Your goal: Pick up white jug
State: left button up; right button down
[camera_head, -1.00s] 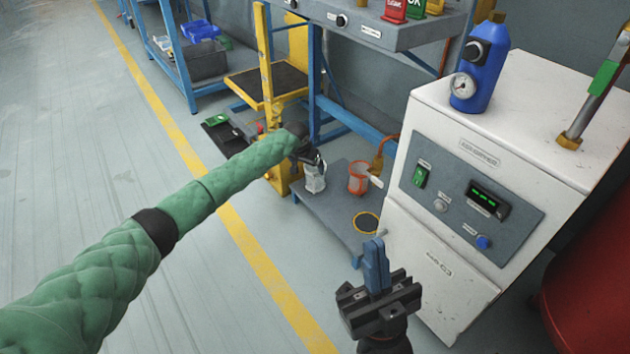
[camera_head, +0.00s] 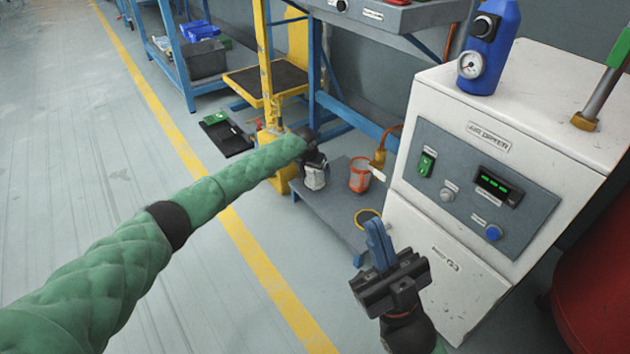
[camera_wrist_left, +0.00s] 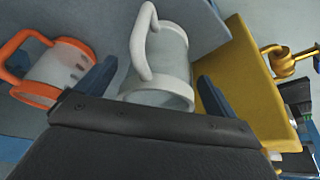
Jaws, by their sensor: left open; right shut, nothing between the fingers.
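The white jug (camera_head: 314,178) stands on a low grey-blue platform (camera_head: 335,212), partly hidden by my left gripper in the head view. In the left wrist view the jug (camera_wrist_left: 166,62) lies between two blue fingers, its handle (camera_wrist_left: 142,40) toward the upper left. My left gripper (camera_wrist_left: 155,85) is open around the jug's near end, with a gap visible on the finger sides; I cannot tell whether a finger touches it. My right gripper (camera_head: 378,245) is shut and empty, in front of the white air dryer.
An orange-rimmed jug (camera_head: 360,175) stands just right of the white jug and also shows in the left wrist view (camera_wrist_left: 58,72). A yellow stand (camera_head: 268,85) is close on the left. The white air dryer (camera_head: 455,255) bounds the right. Open floor (camera_head: 90,190) lies left.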

pick_arm(q)
jog(key=shift+w+f, duration=0.2)
jog(key=shift+f, duration=0.35)
jog(key=c, duration=1.1)
